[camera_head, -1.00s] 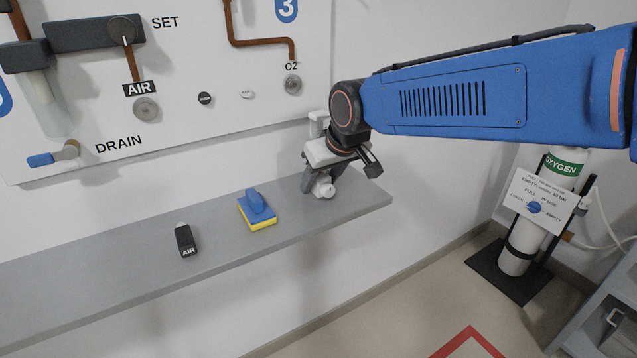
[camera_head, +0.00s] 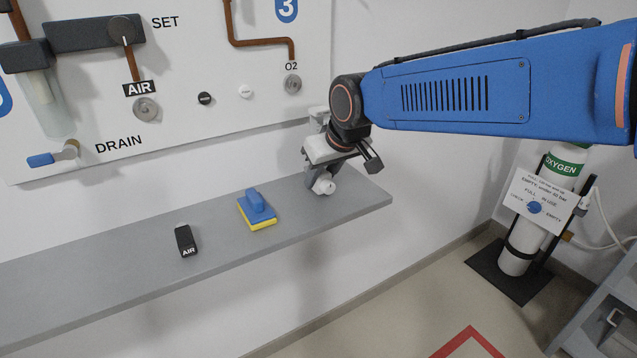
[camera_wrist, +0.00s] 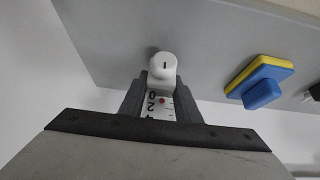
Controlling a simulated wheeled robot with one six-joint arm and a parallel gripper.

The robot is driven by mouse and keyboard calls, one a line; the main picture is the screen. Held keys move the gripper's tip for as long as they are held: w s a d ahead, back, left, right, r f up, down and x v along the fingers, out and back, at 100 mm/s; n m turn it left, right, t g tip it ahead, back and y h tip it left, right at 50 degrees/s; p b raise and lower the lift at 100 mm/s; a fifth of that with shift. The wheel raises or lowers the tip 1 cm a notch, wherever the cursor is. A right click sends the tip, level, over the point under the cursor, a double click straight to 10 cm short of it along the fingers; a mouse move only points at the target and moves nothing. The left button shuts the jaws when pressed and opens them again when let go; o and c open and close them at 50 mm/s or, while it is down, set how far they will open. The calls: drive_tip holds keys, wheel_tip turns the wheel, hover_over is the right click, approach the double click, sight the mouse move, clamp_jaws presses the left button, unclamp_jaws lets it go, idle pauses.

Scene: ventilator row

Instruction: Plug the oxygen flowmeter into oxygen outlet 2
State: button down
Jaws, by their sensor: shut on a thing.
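My gripper (camera_wrist: 160,100) is shut on the oxygen flowmeter (camera_wrist: 160,103), which shows a white body with a printed scale and a white knob between the fingers. In the head view, my gripper (camera_head: 325,168) is low over the right end of the grey shelf, with the white knob end of the flowmeter (camera_head: 324,186) just below it. The fingers hide most of the flowmeter. A round metal outlet labelled O2 (camera_head: 293,84) is on the wall panel, above and left of my gripper. A blue 3 sign is above it; I see no outlet marked 2.
The grey shelf (camera_head: 110,277) carries a blue and yellow sponge (camera_head: 257,207) and a black AIR block (camera_head: 186,240). The panel also has an AIR outlet (camera_head: 146,109) and a drain valve (camera_head: 55,156). An oxygen cylinder (camera_head: 516,262) stands at the right.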

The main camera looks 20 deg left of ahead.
drive_tip(key=shift+r, duration=1.1)
drive_tip(key=shift+d, duration=0.1)
